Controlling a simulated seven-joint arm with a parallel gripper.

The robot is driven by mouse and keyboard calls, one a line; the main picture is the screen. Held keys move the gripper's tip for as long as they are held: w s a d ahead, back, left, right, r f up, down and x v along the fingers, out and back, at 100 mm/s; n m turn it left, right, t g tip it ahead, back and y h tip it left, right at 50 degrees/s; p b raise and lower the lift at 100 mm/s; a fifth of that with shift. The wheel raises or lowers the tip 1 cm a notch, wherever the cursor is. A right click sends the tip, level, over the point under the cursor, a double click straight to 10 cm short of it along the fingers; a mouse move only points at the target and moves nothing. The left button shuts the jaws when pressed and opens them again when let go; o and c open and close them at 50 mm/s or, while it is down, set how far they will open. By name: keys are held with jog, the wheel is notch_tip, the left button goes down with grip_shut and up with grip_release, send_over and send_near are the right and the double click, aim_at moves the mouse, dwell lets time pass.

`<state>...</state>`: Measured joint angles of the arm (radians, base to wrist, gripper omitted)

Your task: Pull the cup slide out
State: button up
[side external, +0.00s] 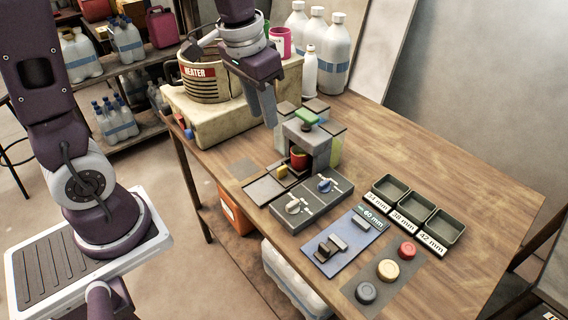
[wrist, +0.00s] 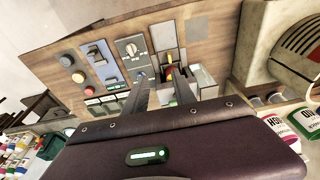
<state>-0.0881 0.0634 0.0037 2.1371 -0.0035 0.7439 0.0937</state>
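The cup slide is at the small grey housing (side external: 318,139) with a green top piece. A red cup (side external: 299,158) stands inside the housing's opening. My gripper (side external: 269,124) hangs above and to the left of the housing, apart from the handle. In the wrist view its two fingers (wrist: 158,77) are spread with nothing between them.
A grey panel with two knobs (side external: 312,201) sits in front of the housing. A blue panel (side external: 345,241), several coloured buttons (side external: 388,269) and labelled trays (side external: 417,211) lie to the right. The heater vat (side external: 205,84) stands left, white bottles (side external: 331,55) behind.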

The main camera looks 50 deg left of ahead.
jog(key=g, duration=0.2)
send_near(283, 167)
jog(key=shift+s+a+f, duration=0.1)
jog(key=shift+f, duration=0.1)
notch_tip(283, 167, down, 8)
jog(key=shift+a+f, duration=0.1)
jog(key=shift+f, duration=0.15)
grip_shut()
jog(key=shift+r, duration=0.1)
dwell(0.6)
